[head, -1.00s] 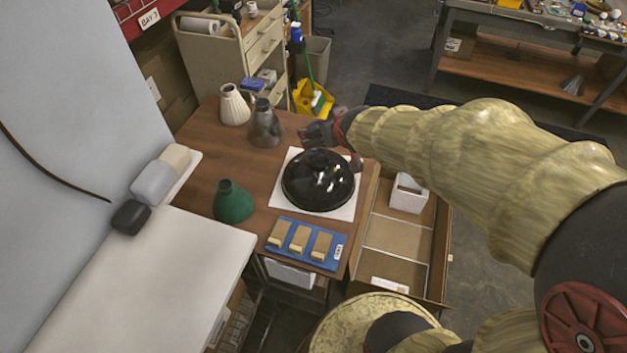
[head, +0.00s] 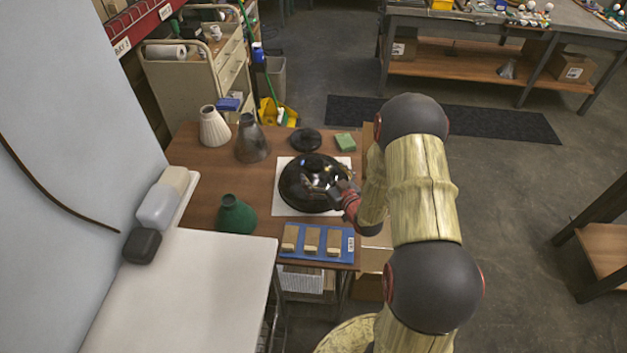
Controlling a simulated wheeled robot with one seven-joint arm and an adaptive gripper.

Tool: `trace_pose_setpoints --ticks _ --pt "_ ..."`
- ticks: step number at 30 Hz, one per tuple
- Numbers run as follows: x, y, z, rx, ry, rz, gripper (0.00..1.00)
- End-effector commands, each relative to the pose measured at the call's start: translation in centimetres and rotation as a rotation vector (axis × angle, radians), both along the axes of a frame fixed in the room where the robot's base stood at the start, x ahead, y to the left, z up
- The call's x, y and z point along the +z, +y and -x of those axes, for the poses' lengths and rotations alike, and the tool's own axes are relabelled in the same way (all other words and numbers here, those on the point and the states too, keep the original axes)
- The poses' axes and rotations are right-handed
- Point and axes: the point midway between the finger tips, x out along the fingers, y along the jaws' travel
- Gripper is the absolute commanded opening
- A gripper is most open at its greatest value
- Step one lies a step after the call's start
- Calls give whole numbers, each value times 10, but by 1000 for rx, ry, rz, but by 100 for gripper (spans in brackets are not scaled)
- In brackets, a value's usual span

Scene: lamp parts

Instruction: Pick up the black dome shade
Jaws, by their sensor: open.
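The black dome shade (head: 300,192) is glossy and round. It rests on a white sheet (head: 283,212) on the brown wooden table (head: 200,175). My gripper (head: 333,186) is open and over the right part of the dome in the picture, with its fingers pointing left. Its fingers hide a little of the dome's right side. I cannot tell whether they touch the dome.
Behind the dome lie a smaller dark disc (head: 305,140) and a green block (head: 346,142). A grey shade (head: 250,140), a cream shade (head: 214,128) and a green shade (head: 235,215) stand to the left. A blue tray (head: 346,258) with tan blocks lies in front.

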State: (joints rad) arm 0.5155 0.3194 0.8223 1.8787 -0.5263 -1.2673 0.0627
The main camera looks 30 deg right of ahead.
Motion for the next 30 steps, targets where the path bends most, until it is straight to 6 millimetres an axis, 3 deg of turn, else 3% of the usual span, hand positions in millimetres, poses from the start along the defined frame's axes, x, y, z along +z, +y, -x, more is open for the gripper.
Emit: trace_pose_setpoints --ticks 16,23,30 --pt "-15 -1 -59 1 1 1 100" --pt "-14 -2 -62 -1 2 0 100" --pt "-14 -2 -62 -1 2 1 88"
